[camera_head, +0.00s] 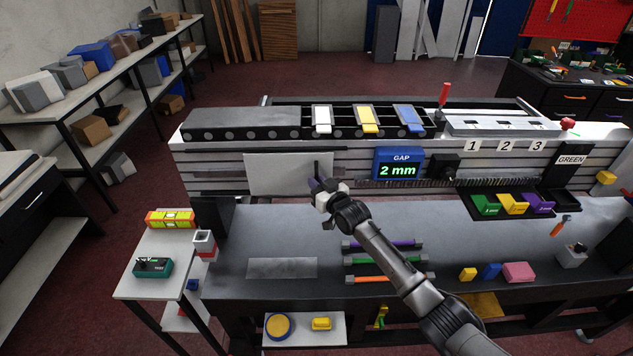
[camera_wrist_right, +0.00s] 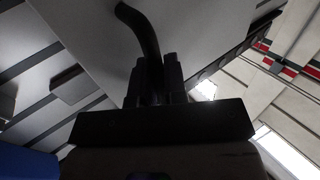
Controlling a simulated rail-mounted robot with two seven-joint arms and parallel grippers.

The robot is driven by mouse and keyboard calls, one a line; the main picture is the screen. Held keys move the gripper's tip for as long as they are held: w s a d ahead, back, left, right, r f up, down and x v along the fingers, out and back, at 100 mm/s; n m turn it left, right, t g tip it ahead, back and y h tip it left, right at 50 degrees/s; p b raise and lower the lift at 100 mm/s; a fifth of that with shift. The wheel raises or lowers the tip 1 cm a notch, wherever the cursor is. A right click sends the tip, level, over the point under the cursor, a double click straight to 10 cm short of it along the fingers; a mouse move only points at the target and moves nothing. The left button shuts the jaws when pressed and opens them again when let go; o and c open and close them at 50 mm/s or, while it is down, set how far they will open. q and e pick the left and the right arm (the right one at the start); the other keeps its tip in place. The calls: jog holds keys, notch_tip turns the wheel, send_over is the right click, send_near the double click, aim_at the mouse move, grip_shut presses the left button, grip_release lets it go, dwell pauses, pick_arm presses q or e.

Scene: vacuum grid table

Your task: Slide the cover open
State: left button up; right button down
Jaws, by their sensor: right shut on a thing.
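The cover (camera_head: 282,176) is a flat light grey panel on the front face of the long grey machine, left of the blue gap display. A dark handle (camera_head: 317,168) stands at its right end. In the right wrist view the cover (camera_wrist_right: 90,30) fills the upper middle, with its black curved handle (camera_wrist_right: 143,28) coming down to the fingers. My right gripper (camera_head: 320,186) is at the handle, and its fingers (camera_wrist_right: 158,80) are closed around the handle's lower end. The fingertips are partly dark and hard to make out. My left gripper is not in view.
The blue display (camera_head: 399,163) reads 2 mm, right of the cover. A black knob box (camera_head: 443,166) is beside it. Coloured rods (camera_head: 385,261) lie on the dark bench below my right arm. Grey slatted face shows left of the cover.

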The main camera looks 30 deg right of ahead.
jog(key=shift+s+d, duration=0.4)
jog(key=shift+d, duration=0.2)
jog(key=c, duration=1.5)
grip_release()
jog(key=shift+s+d+p, duration=0.15)
jog(key=shift+s+p, duration=0.3)
jog(key=shift+s, duration=6.45)
